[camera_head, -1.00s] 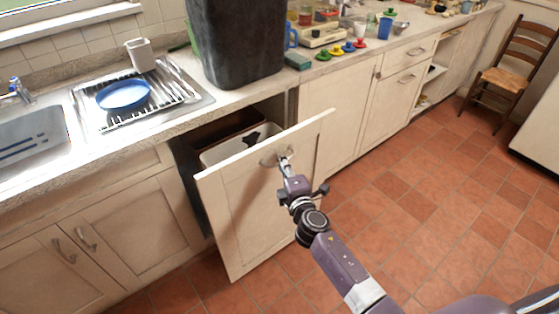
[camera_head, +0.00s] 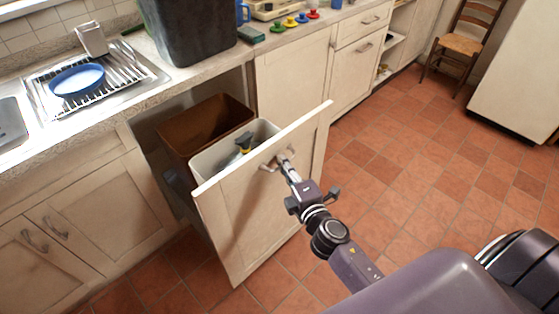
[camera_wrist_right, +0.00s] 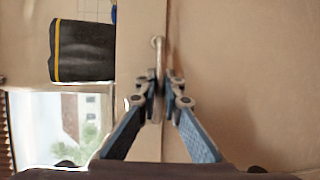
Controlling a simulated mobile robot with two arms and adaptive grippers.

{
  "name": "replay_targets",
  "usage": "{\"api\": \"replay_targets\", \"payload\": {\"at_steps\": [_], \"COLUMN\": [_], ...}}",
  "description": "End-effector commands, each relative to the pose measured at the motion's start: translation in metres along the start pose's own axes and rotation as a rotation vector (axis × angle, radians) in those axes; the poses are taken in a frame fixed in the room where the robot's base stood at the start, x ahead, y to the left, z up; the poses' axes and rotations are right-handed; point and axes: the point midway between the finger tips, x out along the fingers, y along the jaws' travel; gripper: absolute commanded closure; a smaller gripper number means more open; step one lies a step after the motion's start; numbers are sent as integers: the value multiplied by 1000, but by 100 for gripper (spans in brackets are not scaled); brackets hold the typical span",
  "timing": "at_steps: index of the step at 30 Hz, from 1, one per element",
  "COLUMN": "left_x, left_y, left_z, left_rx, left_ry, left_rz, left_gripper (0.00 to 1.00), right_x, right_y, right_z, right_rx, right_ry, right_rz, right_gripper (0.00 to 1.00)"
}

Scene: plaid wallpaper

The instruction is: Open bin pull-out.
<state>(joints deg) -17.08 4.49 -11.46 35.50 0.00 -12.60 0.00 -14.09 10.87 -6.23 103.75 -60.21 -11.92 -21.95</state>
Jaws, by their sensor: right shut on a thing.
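The bin pull-out's cream front panel (camera_head: 262,205) stands well out from the counter in the head view. Behind it are a white bin (camera_head: 205,161) with a dark and yellowish item inside and a brown bin (camera_head: 190,130). My right gripper (camera_head: 283,162) is shut on the metal handle (camera_head: 268,165) near the panel's top edge. In the right wrist view, the fingers (camera_wrist_right: 160,90) close around the handle (camera_wrist_right: 158,50), seen nearly edge-on. My left gripper is not in view.
The counter above holds a large dark container (camera_head: 190,30), a dish rack (camera_head: 95,85) with a blue plate (camera_head: 77,80), and small coloured items. Closed cabinets flank the opening. The tiled floor (camera_head: 390,190) is clear to the right; a wooden chair (camera_head: 465,40) stands farther back.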

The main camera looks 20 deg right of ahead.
Motion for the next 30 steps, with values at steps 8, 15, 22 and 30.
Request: {"api": "replay_targets", "payload": {"at_steps": [8, 15, 22, 30], "left_x": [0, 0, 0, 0], "left_y": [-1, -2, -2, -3], "left_z": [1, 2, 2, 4], "left_rx": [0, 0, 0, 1], "left_ry": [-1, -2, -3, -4], "left_rz": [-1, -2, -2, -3], "left_gripper": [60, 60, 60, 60], "right_x": [-1, -1, -1, -15], "right_y": [0, 0, 0, -1], "right_z": [0, 0, 0, 0], "right_rx": [1, 1, 1, 2], "right_ry": [1, 1, 0, -1], "right_rz": [0, 0, 0, -2], "right_gripper": [100, 80, 75, 75]}}
